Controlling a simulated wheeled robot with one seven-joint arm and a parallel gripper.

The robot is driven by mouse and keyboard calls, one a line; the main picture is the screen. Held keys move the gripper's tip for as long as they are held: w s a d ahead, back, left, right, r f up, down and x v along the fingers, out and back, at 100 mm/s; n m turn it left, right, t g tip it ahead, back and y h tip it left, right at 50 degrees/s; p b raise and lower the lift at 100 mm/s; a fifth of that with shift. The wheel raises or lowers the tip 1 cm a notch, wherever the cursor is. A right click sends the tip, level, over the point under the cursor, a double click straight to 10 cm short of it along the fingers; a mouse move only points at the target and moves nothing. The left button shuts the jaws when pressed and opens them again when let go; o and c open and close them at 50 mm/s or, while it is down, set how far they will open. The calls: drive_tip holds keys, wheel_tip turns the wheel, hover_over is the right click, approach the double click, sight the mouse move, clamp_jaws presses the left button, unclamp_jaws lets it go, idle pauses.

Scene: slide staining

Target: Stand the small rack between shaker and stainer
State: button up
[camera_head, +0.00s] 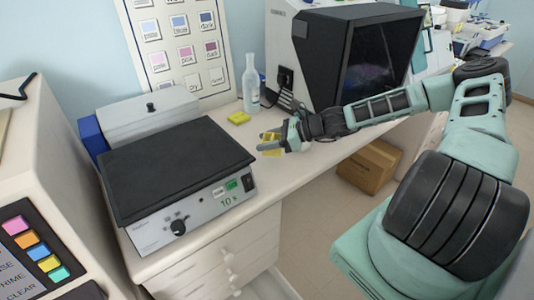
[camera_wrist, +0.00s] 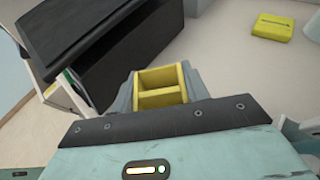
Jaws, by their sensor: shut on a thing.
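The small rack is yellow, with two open compartments in the wrist view (camera_wrist: 161,86). My gripper (camera_wrist: 160,92) is shut on it, a grey finger on each side. In the head view the rack (camera_head: 270,144) and my gripper (camera_head: 284,138) are just right of the shaker (camera_head: 175,165), which has a flat black top and a knob. I cannot tell whether the rack touches the bench. At the left edge is a pale machine (camera_head: 45,190) with coloured buttons, possibly the stainer. A large black-fronted machine (camera_head: 345,55) stands at the back.
A flat yellow block (camera_head: 238,117) lies behind the rack; it also shows in the wrist view (camera_wrist: 272,27). A clear bottle (camera_head: 251,85) and cables stand near the wall. The bench (camera_head: 300,165) is bare towards its front edge. A cardboard box (camera_head: 370,166) is on the floor.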

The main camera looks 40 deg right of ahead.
sight(269, 154)
drive_tip(key=shift+f+p, duration=0.5)
drive_tip(key=shift+f, duration=2.1)
drive_tip(key=shift+f, duration=0.2)
drive_tip(key=o, duration=1)
drive_tip(key=shift+r, duration=0.1)
drive_tip(key=shift+r, duration=0.15)
drive_tip(key=shift+s+d, duration=0.25)
drive_tip(key=b+v, duration=0.3)
drive_tip(key=v, duration=0.8)
drive_tip(key=shift+s+r, duration=0.15)
drive_tip(key=shift+r, duration=0.05)
